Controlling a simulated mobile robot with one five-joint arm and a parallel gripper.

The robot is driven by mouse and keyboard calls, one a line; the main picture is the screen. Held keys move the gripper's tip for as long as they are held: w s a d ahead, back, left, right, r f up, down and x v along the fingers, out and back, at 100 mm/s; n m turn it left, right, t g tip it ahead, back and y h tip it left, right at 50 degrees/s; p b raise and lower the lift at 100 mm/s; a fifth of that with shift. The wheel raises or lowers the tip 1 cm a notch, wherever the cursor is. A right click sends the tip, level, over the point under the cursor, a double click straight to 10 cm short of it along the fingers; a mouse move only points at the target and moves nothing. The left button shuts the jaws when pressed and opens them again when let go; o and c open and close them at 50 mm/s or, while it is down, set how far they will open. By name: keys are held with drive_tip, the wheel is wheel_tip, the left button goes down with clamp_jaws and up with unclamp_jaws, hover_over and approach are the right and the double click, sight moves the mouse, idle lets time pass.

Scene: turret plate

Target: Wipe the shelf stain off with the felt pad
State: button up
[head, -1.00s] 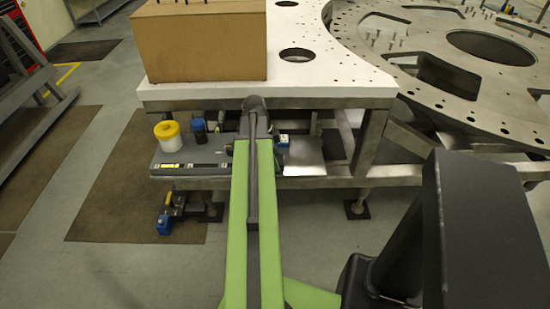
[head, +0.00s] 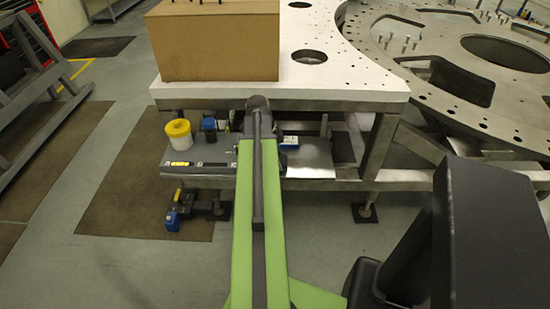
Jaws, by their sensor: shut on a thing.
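The lower shelf (head: 212,156) lies under the white plate's edge, with a grey left part and a bare metal part at the right. My arm (head: 258,190) reaches forward across the shelf's front edge, its dark end joint (head: 258,104) just below the white plate's edge. My gripper is hidden behind and below the arm, so I cannot see its fingers. The felt pad and the stain are not visible from here, and the arm covers the middle of the shelf.
A yellow-lidded white tub (head: 178,138) and a blue-topped item (head: 209,124) stand on the shelf's left. A small blue-and-white item (head: 289,142) sits right of my arm. A cardboard box (head: 212,46) stands on the white plate (head: 350,88). A steel leg (head: 378,145) bounds the right.

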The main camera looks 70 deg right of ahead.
drive_tip(key=shift+s+d, duration=0.25)
drive_tip(key=shift+s, duration=0.35)
drive_tip(key=shift+s+d, duration=0.2)
drive_tip(key=shift+s, duration=0.35)
drive_tip(key=shift+r, duration=0.1)
wheel_tip(320, 180, up, 6)
drive_tip(key=p, duration=0.6)
wheel_tip(320, 180, up, 3)
drive_tip(key=p, duration=0.3)
